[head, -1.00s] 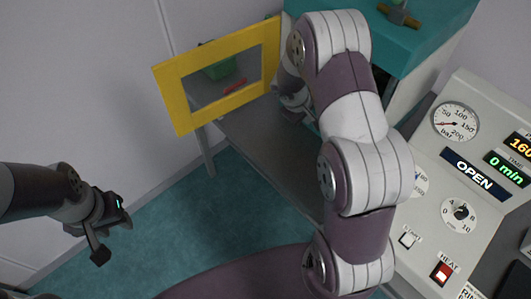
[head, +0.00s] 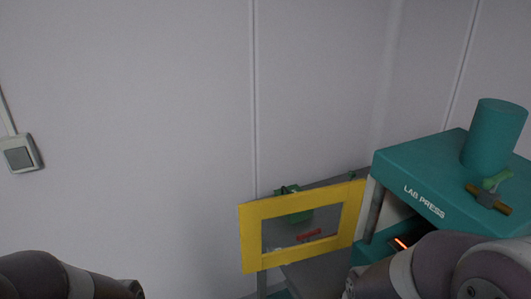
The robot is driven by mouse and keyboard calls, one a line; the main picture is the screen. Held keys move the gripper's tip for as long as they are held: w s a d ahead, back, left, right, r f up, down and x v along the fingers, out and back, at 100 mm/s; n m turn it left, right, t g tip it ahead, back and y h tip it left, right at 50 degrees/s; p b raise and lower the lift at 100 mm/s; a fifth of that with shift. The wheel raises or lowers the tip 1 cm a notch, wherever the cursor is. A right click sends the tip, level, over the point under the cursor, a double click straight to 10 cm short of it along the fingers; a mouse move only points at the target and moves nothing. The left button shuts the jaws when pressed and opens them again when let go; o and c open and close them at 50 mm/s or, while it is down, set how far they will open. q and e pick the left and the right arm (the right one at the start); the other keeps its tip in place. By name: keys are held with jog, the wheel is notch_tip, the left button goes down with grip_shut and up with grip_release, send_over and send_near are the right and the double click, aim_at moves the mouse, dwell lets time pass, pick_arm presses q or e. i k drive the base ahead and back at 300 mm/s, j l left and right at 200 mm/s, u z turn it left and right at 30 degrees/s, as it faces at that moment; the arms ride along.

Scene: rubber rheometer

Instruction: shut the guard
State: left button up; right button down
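The guard (head: 250,239) is a yellow frame with a see-through window, in the lower middle of the head view. It stands swung out to the left of the teal lab press (head: 420,176), so the press front is uncovered and an orange glow shows inside. My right arm comes in at the lower right, in front of the press; its gripper is out of the picture. My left arm shows only at the bottom left edge, and its gripper is also out of the picture.
Behind the guard, a green object (head: 295,217) and a red item (head: 310,235) show by a grey table. A wall switch (head: 19,154) is at left.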

aim_at(251, 214)
jog(key=i+j+z, duration=0.2)
jog(key=z, duration=0.2)
jog(key=i+j+z, duration=0.25)
jog(key=z, duration=0.2)
jog(key=i+j+z, duration=0.25)
jog(key=j+z, duration=0.15)
jog(key=i+j+z, duration=0.15)
jog(key=j+z, duration=0.25)
jog(key=i+j+z, duration=0.1)
jog(key=j+z, duration=1.15)
jog(key=k+j+z, duration=0.15)
jog(key=j+z, duration=0.3)
jog(key=k+l+u, duration=0.15)
jog(key=k+u, duration=0.2)
jog(key=u, duration=0.15)
jog(key=k+u, duration=0.45)
jog(key=i, duration=0.1)
